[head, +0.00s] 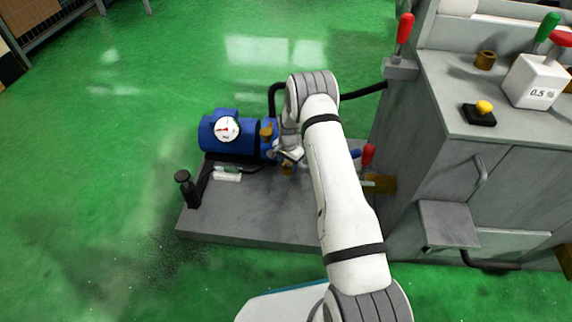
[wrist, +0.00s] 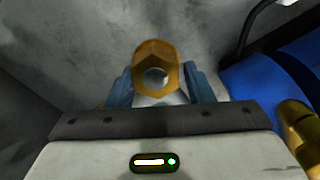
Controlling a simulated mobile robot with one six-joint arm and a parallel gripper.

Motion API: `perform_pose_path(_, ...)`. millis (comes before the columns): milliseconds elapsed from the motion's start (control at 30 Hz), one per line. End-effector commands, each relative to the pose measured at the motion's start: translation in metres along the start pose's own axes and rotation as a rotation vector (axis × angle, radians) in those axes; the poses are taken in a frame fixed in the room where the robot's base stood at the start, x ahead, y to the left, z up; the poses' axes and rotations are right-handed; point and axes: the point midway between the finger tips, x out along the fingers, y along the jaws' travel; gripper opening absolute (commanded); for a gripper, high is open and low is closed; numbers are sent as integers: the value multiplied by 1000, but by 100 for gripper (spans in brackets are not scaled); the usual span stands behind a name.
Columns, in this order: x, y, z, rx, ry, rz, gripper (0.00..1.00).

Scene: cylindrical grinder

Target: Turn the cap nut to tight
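The cap nut (wrist: 156,68) is a brass hexagonal piece in the upper middle of the wrist view, with a round grey centre. My gripper (wrist: 158,84) has its two blue fingers on either side of it, close against its left and right sides with almost no gap visible. In the head view, my gripper (head: 290,156) reaches down beside the blue motor, and a small brass part (head: 287,170) shows just under it. My arm and gripper hide part of this area. I cannot see any mark that shows how tight the nut is.
The blue motor unit (head: 222,132) with a round gauge stands left of my gripper on a grey base plate (head: 235,212). A red-handled lever (head: 368,155) is to the right of my arm. The grey machine cabinet (head: 480,180) fills the right. Green floor is clear at left.

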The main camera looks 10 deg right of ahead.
Motion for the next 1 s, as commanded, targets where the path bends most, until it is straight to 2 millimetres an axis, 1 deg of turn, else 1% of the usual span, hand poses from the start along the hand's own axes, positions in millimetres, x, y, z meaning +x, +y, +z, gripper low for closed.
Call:
perform_pose_path(33, -1, -3, 2, -2, 1, -3, 47)
perform_pose_path(200, -1, -1, 1, -2, 0, 0, 60)
perform_pose_path(233, -1, -1, 1, -2, 0, 0, 62)
perform_pose_path(467, -1, 1, 0, -2, -1, 2, 62)
perform_pose_path(567, -6, 1, 0, -2, -1, 2, 62)
perform_pose_path(667, -16, 0, -1, -2, -1, 2, 62)
perform_pose_path(900, -57, -2, -2, -2, 1, 0, 62)
perform_pose_path(1000, -72, -2, -2, -2, 0, 1, 62)
